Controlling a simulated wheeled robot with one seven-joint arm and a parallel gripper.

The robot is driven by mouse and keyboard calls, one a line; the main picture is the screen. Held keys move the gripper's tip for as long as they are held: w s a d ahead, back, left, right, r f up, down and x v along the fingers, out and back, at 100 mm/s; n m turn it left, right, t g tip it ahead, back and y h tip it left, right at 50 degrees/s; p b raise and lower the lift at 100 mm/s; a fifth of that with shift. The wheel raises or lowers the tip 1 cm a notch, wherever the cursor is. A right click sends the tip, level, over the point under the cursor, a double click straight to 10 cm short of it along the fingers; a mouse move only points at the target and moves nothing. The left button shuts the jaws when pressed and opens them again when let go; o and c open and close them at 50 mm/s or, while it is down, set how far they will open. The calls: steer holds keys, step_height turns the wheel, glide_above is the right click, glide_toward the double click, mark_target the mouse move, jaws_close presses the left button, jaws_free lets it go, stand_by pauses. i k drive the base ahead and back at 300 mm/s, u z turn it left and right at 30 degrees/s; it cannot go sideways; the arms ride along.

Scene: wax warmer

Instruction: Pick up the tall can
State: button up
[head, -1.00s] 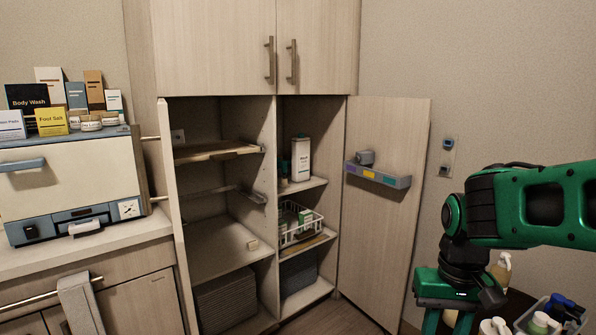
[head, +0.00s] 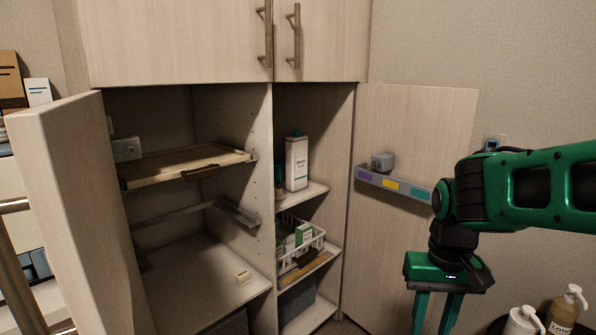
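The tall can (head: 297,163) is a white upright container with a dark green cap and dark lettering. It stands on the upper shelf of the right cabinet compartment, near the shelf's front. My gripper (head: 433,320) hangs downward at the lower right, in front of the open right door and well apart from the can. Its two green fingers are spread apart with nothing seen between them; their tips are near or past the bottom edge of the picture.
The open right door (head: 405,240) carries a grey rack (head: 392,184). A white basket (head: 300,252) of boxes sits below the can. A wooden tray shelf (head: 185,163) juts out in the left compartment. The left door (head: 85,210) stands open. Pump bottles (head: 567,308) are at lower right.

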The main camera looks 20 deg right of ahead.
mark_target(296, 145)
steer(key=z, duration=0.25)
steer(key=i, duration=1.7)
steer(key=z, duration=0.2)
